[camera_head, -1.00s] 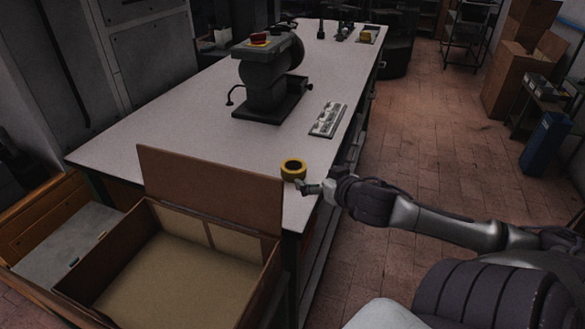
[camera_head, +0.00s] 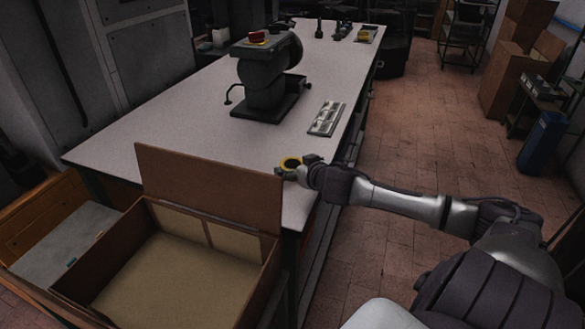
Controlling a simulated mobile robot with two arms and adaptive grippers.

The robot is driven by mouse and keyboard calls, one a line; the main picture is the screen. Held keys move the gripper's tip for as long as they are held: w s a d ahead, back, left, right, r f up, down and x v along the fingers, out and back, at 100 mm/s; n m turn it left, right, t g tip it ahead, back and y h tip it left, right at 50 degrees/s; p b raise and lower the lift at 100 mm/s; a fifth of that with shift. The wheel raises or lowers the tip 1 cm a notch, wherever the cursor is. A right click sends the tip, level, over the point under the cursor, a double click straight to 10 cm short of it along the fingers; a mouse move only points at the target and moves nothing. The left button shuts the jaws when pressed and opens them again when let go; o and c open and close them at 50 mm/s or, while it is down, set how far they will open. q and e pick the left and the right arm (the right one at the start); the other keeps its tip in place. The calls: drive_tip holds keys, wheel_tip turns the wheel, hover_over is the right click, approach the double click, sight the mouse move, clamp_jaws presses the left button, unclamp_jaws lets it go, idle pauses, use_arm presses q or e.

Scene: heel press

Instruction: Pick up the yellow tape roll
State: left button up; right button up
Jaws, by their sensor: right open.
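My right gripper (camera_head: 292,171) is at the roll, reaching in from the right over the table edge. It is open, with its fingers at the near and right sides of the roll. I cannot tell whether a finger touches it. My left gripper is out of view.
An open cardboard box (camera_head: 180,278) stands before the near table edge, its raised flap (camera_head: 208,186) just left of the gripper. A dark press machine (camera_head: 266,85) and a grey slotted strip (camera_head: 326,118) are farther back. The table's left half is clear.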

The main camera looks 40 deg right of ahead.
drive_tip(key=shift+x, duration=0.9)
drive_tip(key=c, duration=1.2)
